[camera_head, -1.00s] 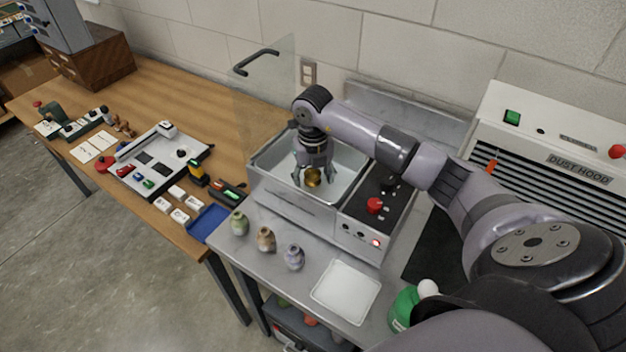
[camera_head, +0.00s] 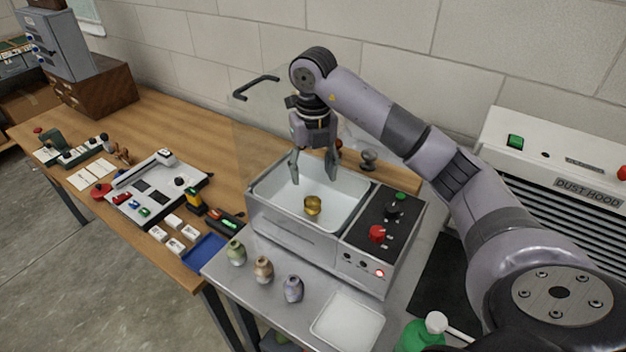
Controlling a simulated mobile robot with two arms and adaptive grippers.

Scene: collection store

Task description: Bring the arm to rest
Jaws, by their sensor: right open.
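My right gripper (camera_head: 314,166) is open and empty, pointing down above the basin of the metal bath unit (camera_head: 290,222). My right arm reaches in from the right side of the view. A small brass-coloured pot (camera_head: 312,205) sits inside the basin, below the fingertips and apart from them. The unit's clear lid, with a black handle (camera_head: 256,86), stands raised at the back left. My left gripper is not in view.
Three small vases (camera_head: 264,268) stand in front of the unit, beside a white tray (camera_head: 347,322). The dust hood (camera_head: 560,165) stands at the right. A wooden bench (camera_head: 150,107) with tools lies at the left.

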